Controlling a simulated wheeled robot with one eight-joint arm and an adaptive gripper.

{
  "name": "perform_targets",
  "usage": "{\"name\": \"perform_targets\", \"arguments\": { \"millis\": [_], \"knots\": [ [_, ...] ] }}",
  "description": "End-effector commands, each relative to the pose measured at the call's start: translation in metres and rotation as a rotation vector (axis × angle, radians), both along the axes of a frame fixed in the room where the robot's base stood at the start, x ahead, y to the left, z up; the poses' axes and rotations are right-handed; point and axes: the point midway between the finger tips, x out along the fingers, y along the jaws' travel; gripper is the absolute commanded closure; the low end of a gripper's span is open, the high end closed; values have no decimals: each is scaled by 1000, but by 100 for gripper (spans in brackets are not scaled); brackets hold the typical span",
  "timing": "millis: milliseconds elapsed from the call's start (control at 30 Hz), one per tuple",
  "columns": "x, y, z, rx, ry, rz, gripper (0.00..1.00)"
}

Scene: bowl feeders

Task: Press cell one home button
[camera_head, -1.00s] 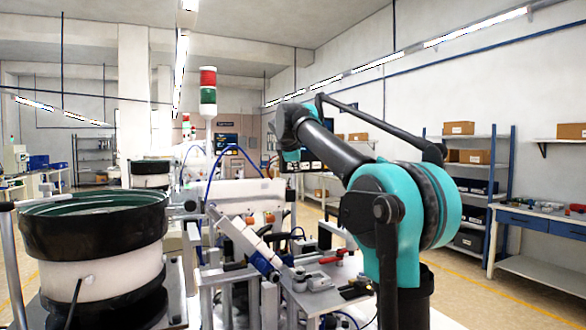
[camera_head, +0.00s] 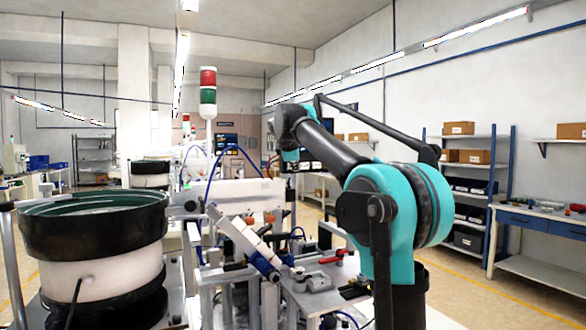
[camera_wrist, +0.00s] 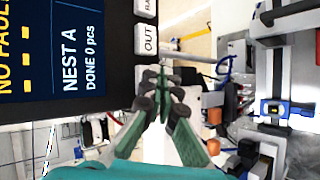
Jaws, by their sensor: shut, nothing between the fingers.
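A dark control panel (camera_wrist: 60,110) with a lit screen reading "NEST A" and "DONE 0 pcs" fills the upper left of the wrist view, turned sideways. Along its edge are white buttons: one marked "OUT" (camera_wrist: 146,39), one with a cut-off label starting "RA" (camera_wrist: 146,6), and a partly covered one (camera_wrist: 143,75) whose label I cannot read. No home label shows. My gripper (camera_wrist: 163,74) is shut and empty, its tips beside the partly covered button. I cannot tell whether they touch it. In the head view my arm hides the gripper.
A black bowl feeder (camera_head: 95,235) stands at the left, next to a metal fixture bench (camera_head: 325,290) with clamps and a tilted cylinder (camera_head: 245,240). A red and green signal tower (camera_head: 208,90) rises behind. Shelves (camera_head: 470,185) and a blue-drawer bench (camera_head: 540,222) are far right.

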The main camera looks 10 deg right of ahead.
Motion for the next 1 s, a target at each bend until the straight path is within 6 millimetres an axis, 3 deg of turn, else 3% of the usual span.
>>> {"name": "perform_targets", "arguments": {
  "millis": [1000],
  "knots": [
    [7,3,0,0,0,0,100]
  ]
}}
